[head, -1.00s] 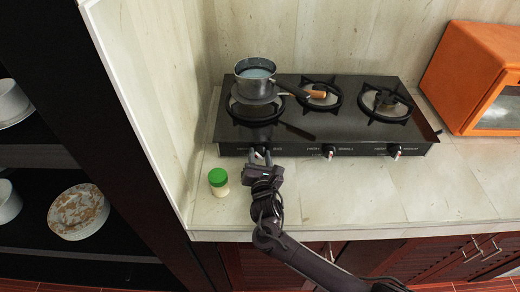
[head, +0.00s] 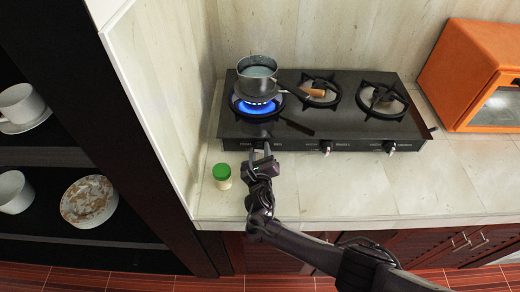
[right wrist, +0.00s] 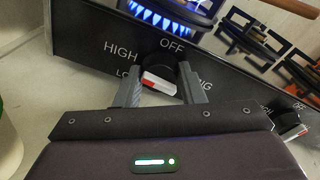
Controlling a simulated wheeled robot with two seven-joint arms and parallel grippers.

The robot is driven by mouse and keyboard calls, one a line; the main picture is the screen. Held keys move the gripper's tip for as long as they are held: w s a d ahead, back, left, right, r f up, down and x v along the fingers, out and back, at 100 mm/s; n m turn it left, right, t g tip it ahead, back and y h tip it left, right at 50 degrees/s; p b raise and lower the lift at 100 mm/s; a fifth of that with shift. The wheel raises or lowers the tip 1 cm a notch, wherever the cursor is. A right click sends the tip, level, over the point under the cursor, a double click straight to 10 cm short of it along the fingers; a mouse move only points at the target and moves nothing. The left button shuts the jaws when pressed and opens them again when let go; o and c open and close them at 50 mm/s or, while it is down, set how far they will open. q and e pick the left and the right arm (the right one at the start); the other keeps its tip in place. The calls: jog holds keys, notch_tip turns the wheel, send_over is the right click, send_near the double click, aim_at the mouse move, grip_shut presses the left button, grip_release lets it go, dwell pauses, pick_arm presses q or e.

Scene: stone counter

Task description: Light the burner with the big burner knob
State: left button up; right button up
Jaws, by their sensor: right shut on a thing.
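The black stove (head: 345,135) stands on the counter against the wall. Its left burner (head: 257,108) is lit with a ring of blue flame under a metal pot (head: 257,74) of pale liquid. The flame also shows at the top of the right wrist view (right wrist: 165,20). My right gripper (head: 262,152) is at the stove's front below the lit burner. In the right wrist view its fingers are on either side of the left knob (right wrist: 160,82), shut on it. The knob is black with a red and white mark, under the printed OFF and HIGH. My left gripper is not in view.
A green-lidded jar (head: 222,176) stands on the counter just left of my right gripper. Two other knobs (head: 326,148) (head: 390,147) are to the right. An orange oven (head: 475,75) is at the right, and shelves with dishes (head: 89,201) are at the left. The front right counter is clear.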

jog(key=shift+n, duration=0.5)
jog(key=o, duration=0.7)
jog(key=s, duration=0.2)
jog(key=s+p, duration=0.1)
jog(key=s, duration=0.1)
jog(key=s+p, duration=0.1)
jog(key=s, duration=0.1)
jog(key=shift+s+r, duration=0.4)
jog(key=shift+s, duration=0.55)
